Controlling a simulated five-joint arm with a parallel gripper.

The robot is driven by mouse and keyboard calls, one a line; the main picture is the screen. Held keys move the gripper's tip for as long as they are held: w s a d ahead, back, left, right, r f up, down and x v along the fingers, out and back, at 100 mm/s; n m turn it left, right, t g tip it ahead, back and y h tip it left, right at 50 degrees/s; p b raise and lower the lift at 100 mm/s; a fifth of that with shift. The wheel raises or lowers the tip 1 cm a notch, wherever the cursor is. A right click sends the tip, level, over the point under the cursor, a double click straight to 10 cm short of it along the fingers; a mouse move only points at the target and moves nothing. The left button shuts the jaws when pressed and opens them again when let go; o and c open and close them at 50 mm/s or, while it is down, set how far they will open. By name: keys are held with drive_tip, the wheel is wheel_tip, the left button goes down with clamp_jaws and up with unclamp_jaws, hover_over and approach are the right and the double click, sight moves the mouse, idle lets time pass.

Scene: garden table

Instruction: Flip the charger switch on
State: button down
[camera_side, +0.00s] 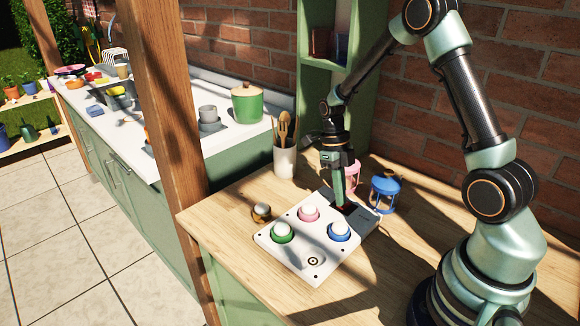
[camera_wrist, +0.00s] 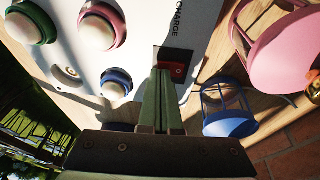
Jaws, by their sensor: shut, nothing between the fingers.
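The charger is a white panel (camera_side: 287,253) on the wooden table, with white domes in green, pink and blue rings. Its switch is a red rocker in a black housing (camera_wrist: 176,62), below the word CHARGE in the wrist view. A small round mark shows on the rocker's lower part. My gripper (camera_side: 347,203) points down at the switch end of the panel. In the wrist view my gripper (camera_wrist: 161,72) is shut and empty, its tips at the left edge of the rocker. The fingers cover part of the switch; I cannot tell whether they touch it.
A blue lantern (camera_side: 385,191) and a pink lantern (camera_side: 353,174) stand close behind the switch end. A cup of wooden utensils (camera_side: 285,160) stands at the back left. A small brown piece with a white dome (camera_side: 262,212) sits beside the panel.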

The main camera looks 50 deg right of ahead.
drive_tip(key=shift+a+f, duration=0.15)
drive_tip(key=shift+f, duration=0.1)
drive_tip(key=shift+d+r, duration=0.2)
drive_tip(key=shift+d, duration=0.6)
drive_tip(key=a+v, duration=0.1)
drive_tip(key=v, duration=1.2)
drive_tip(key=shift+s+d+r, duration=0.3)
drive_tip(key=shift+d+r, duration=0.1)
drive_tip(key=shift+r, duration=0.15)
